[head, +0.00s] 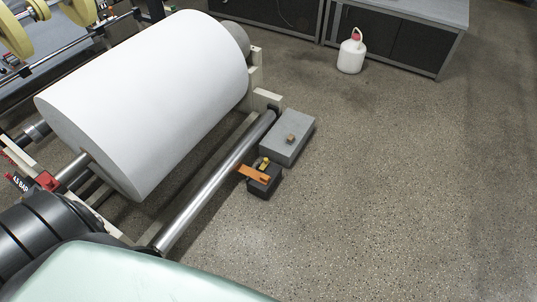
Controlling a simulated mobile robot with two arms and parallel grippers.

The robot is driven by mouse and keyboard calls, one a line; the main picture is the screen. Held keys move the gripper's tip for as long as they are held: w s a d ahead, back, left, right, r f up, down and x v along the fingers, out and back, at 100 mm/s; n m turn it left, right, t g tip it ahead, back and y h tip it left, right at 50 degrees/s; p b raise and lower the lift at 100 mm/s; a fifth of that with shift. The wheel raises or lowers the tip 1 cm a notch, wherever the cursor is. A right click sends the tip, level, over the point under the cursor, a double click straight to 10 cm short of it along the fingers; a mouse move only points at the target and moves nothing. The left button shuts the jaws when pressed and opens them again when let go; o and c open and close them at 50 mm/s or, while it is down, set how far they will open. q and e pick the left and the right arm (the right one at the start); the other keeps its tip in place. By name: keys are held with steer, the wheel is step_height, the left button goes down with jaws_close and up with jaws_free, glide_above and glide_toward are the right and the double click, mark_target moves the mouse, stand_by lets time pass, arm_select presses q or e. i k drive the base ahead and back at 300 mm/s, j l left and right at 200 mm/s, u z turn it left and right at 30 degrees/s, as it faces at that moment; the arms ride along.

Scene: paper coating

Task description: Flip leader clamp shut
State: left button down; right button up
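An orange lever-like piece (253,174) sits on a small black block (264,187) on the floor side of the roller; it looks like the leader clamp. It sticks out to the left towards the metal roller, and I cannot tell whether it touches the roller or is shut. A small yellow part (265,163) stands at the back of the block. A big white paper roll (150,95) lies behind the shiny metal roller (212,187). Neither gripper shows; only parts of my own body fill the lower left.
A grey box (288,138) with a small brown knob (291,138) stands just behind the black block. A white jug (351,52) with a red top stands by a dark cabinet (415,45). A red part (46,181) is at the roll's near end. The floor at right is clear.

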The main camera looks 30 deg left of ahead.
mark_target(266, 162)
steer(key=i+u, duration=0.1)
steer(key=u, duration=0.6)
steer(key=i+l+u, duration=0.95)
steer(key=i+l, duration=0.15)
steer(key=l, duration=0.2)
steer(key=i+l, duration=0.2)
steer(key=l, duration=0.15)
steer(key=i+l+u, duration=0.1)
steer(key=l, duration=0.25)
steer(key=i+l, duration=0.4)
steer(key=l, duration=0.3)
